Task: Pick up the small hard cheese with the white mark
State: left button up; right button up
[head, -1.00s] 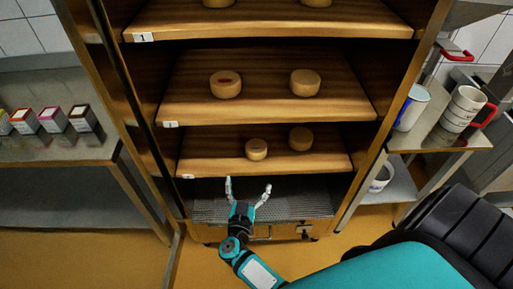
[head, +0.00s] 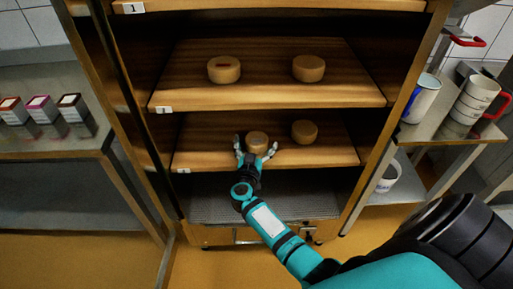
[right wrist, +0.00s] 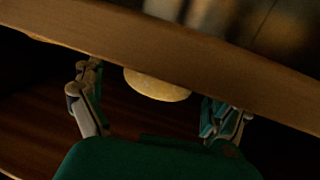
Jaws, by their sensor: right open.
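The small round cheese (head: 257,139) sits on the lower wooden shelf, left of a larger plain cheese (head: 304,132). A pale mark on its top is too faint to make out clearly. My right gripper (head: 255,150) is open at the front of that shelf, with one finger on each side of the small cheese. In the right wrist view, the cheese (right wrist: 157,86) shows between the spread fingers (right wrist: 155,108), its upper part hidden behind a wooden board. I cannot tell whether a finger touches it. My left gripper is not in view.
The shelf above (head: 275,94) overhangs and holds a red-marked cheese (head: 224,70) and a plain cheese (head: 308,68). Its board edge (right wrist: 190,50) crosses close to the hand. Cabinet posts stand at both sides. Cups (head: 470,100) stand on a right side table.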

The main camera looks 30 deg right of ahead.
jog(key=shift+b+x, duration=0.4)
jog(key=shift+x, duration=0.75)
jog(key=c, duration=1.1)
jog(key=shift+c, duration=0.2)
jog(key=shift+r, duration=0.1)
